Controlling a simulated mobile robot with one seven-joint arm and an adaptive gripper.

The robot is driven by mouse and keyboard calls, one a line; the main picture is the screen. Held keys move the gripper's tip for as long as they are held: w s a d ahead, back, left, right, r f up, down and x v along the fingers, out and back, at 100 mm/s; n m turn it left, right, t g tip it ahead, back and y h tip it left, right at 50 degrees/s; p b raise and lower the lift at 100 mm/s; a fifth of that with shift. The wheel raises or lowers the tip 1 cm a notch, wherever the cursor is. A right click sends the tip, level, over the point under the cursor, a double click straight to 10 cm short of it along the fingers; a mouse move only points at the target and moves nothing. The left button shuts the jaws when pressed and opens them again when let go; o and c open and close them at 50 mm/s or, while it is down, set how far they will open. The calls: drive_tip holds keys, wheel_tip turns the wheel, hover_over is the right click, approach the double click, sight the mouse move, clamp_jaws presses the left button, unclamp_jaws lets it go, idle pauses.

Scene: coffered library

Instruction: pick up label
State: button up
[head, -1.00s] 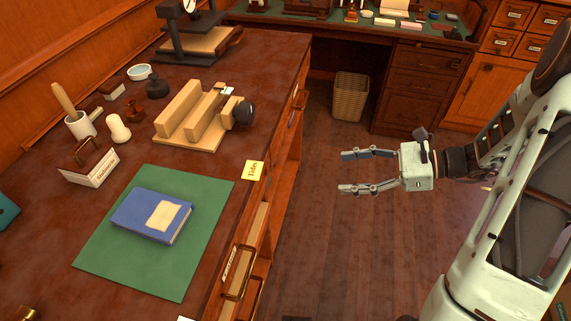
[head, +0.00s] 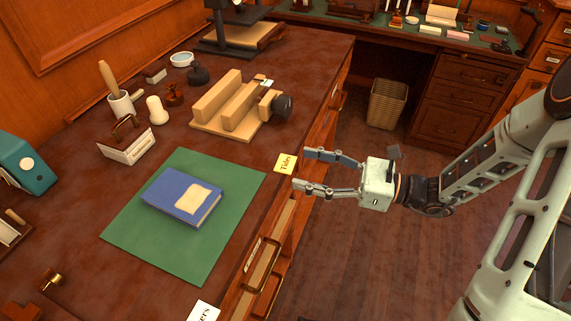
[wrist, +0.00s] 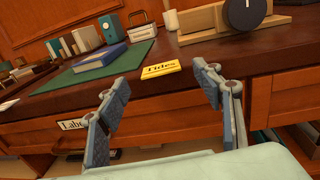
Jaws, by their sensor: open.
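A small yellow label reading "Tides" (head: 285,163) lies at the desk's right edge, just off the corner of the green mat (head: 127,243). In the wrist view the label (wrist: 160,69) sits near the desk's front edge, beyond and between my fingers. My gripper (head: 306,171) is open and empty, its fingertips close to the label and level with the desk edge. Both fingers show in the wrist view (wrist: 160,97), spread wide. I cannot tell whether a fingertip touches the label. A white label (head: 203,311) is partly visible at the bottom edge of the head view.
A blue book (head: 182,197) lies on the mat. A wooden press with a dark knob (head: 240,109) stands behind the label. An open drawer with a brass handle (head: 269,295) juts below the desk edge. A wicker basket (head: 387,104) stands on the floor.

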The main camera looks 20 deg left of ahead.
drive_tip(key=shift+a, duration=0.8)
drive_tip(key=shift+c, duration=0.4)
drive_tip(key=c, duration=0.7)
drive_tip(key=shift+r, duration=0.15)
